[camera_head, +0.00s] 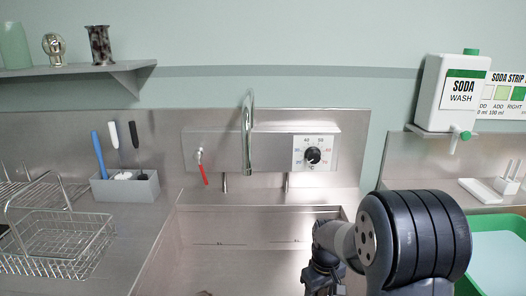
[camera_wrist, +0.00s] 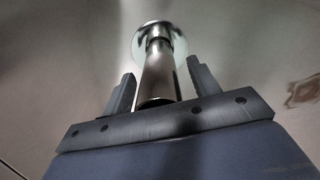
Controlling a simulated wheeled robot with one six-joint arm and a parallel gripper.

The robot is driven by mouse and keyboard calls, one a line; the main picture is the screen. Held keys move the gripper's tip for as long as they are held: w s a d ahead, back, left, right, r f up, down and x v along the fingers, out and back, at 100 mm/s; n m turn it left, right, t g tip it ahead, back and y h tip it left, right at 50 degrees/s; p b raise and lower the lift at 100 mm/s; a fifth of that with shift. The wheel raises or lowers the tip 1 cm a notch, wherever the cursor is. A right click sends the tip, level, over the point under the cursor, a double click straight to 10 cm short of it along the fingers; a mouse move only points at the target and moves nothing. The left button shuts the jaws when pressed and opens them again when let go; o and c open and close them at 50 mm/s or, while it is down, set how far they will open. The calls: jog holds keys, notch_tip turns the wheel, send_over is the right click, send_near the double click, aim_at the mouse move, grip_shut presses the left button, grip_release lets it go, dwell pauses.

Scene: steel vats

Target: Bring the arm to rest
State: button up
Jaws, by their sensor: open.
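My gripper (camera_wrist: 160,70) is open in the wrist view, with its two dark fingers apart. A shiny steel post (camera_wrist: 158,75) with a round, flared far end shows between the fingers, with gaps on both sides. I cannot tell whether it stands within the jaws or beyond them. In the head view my arm comes in from the lower right and bends down over the steel vat (camera_head: 235,255). The fingertips and the post are hidden or out of frame there.
The tap spout (camera_head: 248,130), red lever (camera_head: 204,174) and dial (camera_head: 313,155) are behind the vat. A green tray (camera_head: 497,222) is at right, below a soda wash container (camera_head: 455,92). A wire rack (camera_head: 62,235) and brush holder (camera_head: 126,188) stand left. A brown stain (camera_wrist: 302,92) marks the steel.

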notch_tip(320, 180, up, 11)
jog(key=shift+w+r+p, duration=0.1)
jog(key=shift+r+p, duration=0.1)
jog(key=shift+p, duration=0.3)
notch_tip(320, 180, down, 12)
jog(key=b, duration=0.2)
notch_tip(320, 180, up, 25)
jog(key=p, duration=1.1)
jog(key=s+d+f+m+p, duration=0.1)
jog(key=d+f+m+p, duration=0.4)
jog(key=f, duration=0.2)
jog(key=shift+s, duration=0.2)
